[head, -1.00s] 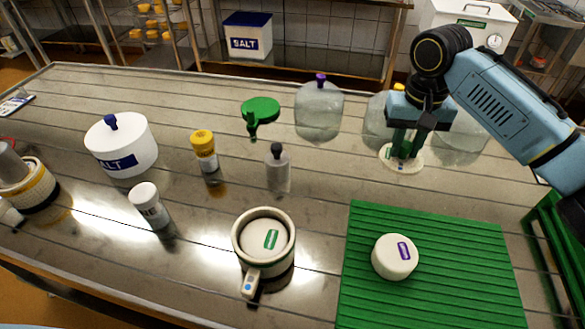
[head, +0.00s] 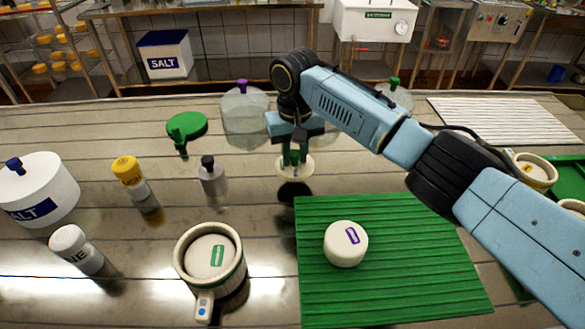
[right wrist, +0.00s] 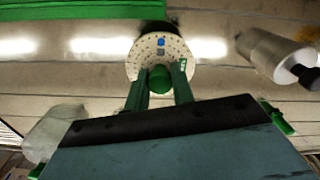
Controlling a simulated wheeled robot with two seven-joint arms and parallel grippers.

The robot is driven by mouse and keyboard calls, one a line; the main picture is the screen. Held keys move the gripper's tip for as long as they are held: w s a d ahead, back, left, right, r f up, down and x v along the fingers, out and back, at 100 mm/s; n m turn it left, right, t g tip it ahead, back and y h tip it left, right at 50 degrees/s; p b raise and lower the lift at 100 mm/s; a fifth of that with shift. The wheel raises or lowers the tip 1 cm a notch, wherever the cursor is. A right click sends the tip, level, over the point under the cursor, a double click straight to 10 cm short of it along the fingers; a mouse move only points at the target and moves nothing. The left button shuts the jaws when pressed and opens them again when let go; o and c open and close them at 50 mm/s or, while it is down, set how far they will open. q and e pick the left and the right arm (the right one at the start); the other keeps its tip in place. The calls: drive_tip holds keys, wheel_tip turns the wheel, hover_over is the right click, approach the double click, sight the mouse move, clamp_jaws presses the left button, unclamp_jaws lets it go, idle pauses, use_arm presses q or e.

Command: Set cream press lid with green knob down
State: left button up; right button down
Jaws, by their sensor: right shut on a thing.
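The cream press lid (head: 296,172) is a round disc with small holes, seen behind the back left corner of the green mat. My right gripper (head: 294,154) is shut on its green knob, which shows between the fingers in the right wrist view (right wrist: 160,80). The lid looks roughly level, with a dark shadow below it on the steel table, so it seems a little above the surface. The gap is hard to judge. The lid disc also shows in the right wrist view (right wrist: 160,48). My left gripper is out of view.
The green ribbed mat (head: 400,285) bears a white cheese (head: 346,243) with a purple label. A mould (head: 238,268) holding a green-labelled cheese stands front left. A grey bottle (head: 212,187) and a green funnel-like item (head: 187,125) are left of the lid. Clear domes stand behind.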

sight(295, 164)
wheel_tip(295, 164, down, 4)
drive_tip(key=shift+f+b, duration=0.1)
drive_tip(key=shift+b, duration=0.3)
drive_tip(key=shift+f, duration=0.15)
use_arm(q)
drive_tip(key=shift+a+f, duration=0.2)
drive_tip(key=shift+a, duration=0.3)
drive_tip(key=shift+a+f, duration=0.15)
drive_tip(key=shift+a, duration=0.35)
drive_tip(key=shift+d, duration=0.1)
use_arm(e)
drive_tip(key=shift+f, duration=0.1)
drive_tip(key=c, duration=1.2)
unclamp_jaws()
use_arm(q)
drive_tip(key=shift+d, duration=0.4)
